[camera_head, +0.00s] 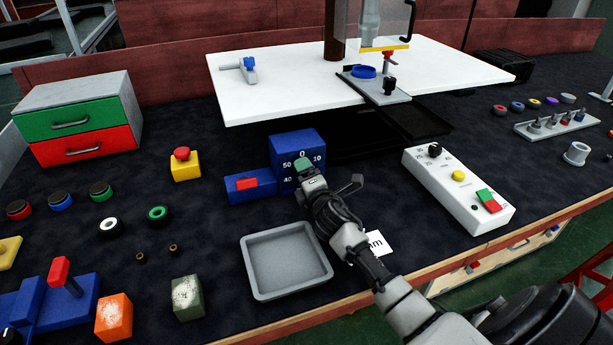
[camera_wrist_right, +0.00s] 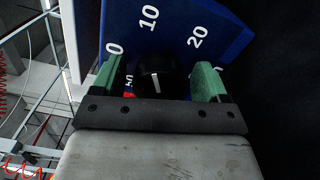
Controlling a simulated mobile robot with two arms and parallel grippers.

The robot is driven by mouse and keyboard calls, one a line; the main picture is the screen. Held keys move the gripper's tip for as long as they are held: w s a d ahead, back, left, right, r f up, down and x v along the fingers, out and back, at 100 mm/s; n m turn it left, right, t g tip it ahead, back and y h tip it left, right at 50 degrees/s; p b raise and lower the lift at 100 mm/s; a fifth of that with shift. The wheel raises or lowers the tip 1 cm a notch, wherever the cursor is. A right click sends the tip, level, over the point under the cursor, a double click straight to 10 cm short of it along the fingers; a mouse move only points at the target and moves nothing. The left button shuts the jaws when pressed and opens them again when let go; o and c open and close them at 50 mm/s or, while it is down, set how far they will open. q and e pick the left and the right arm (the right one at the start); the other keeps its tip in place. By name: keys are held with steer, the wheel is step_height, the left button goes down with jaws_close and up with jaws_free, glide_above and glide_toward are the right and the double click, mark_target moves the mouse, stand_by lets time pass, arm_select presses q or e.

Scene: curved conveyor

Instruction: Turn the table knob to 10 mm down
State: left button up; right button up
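The blue dial box (camera_head: 298,147) stands left of the middle in the head view, with white numbers around its face. My right gripper (camera_head: 306,170) is in front of this face and hides the knob there. In the right wrist view the black table knob (camera_wrist_right: 168,78) sits between the two green fingertips of my right gripper (camera_wrist_right: 158,80). Gaps show on both sides of the knob, so the gripper is open around it. The knob has a short white mark; the 0, 10 and 20 show beyond it. I cannot tell exactly which number the mark points to. My left gripper is not in view.
A blue block with a red switch (camera_head: 247,184) adjoins the dial box on the left. A grey tray (camera_head: 247,262) lies in front. A white control box (camera_head: 470,200) is to the right. The white machine table (camera_head: 290,85) stands behind. A yellow emergency button box (camera_head: 185,170) is left.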

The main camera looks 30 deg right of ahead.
steer(key=v, duration=1)
steer(key=shift+s, duration=0.4)
